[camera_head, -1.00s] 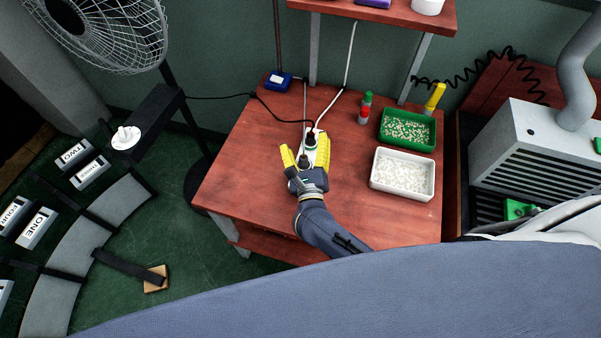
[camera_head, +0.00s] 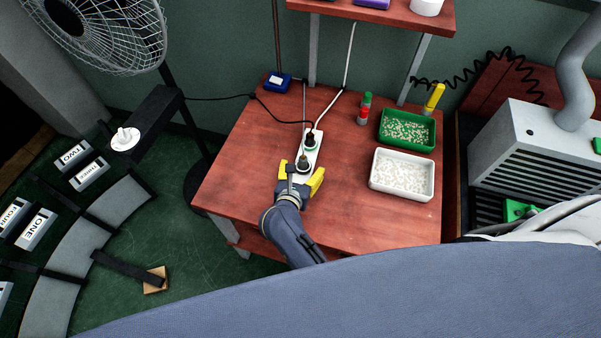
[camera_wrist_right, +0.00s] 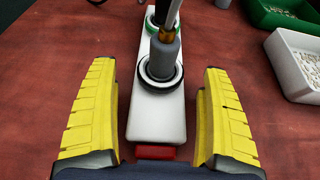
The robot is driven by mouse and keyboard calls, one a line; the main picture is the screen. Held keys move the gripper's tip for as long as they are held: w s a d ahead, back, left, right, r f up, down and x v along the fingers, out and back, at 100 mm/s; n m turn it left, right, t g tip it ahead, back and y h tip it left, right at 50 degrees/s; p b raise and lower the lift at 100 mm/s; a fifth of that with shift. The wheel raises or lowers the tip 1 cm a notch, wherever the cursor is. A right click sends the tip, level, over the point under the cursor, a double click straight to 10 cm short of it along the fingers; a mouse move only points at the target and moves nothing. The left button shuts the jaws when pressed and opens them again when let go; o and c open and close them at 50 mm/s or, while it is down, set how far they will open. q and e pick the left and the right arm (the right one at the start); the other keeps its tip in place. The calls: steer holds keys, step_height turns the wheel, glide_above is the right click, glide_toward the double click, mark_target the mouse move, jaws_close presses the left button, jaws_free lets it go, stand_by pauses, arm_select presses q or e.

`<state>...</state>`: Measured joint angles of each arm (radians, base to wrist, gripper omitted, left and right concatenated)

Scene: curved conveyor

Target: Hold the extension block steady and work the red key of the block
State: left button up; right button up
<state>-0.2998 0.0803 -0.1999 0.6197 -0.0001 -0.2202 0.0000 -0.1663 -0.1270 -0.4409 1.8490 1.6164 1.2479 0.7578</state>
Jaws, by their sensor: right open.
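The extension block (camera_head: 314,140) is a long white strip on the red-brown table, lying lengthwise away from me. Plugs stand in its sockets; the wrist view shows a grey plug (camera_wrist_right: 163,58) in a black-ringed socket and a green-ringed socket behind it. The red key (camera_wrist_right: 155,153) sits at the block's near end, partly covered by my gripper's body in the wrist view; I cannot make it out in the head view. My right gripper (camera_head: 300,172) is open at the near end, its yellow fingers either side of the block (camera_wrist_right: 152,112) with gaps. My left gripper is out of view.
A white tray (camera_head: 374,184) and a green tray (camera_head: 382,134) of small pieces stand right of the block. Cables run from the block to the back. The table's left part is clear.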

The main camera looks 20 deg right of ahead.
steer(key=shift+x, duration=1.5)
steer(key=shift+r, duration=0.1)
steer(key=c, duration=1.7)
steer(key=shift+o, duration=0.2)
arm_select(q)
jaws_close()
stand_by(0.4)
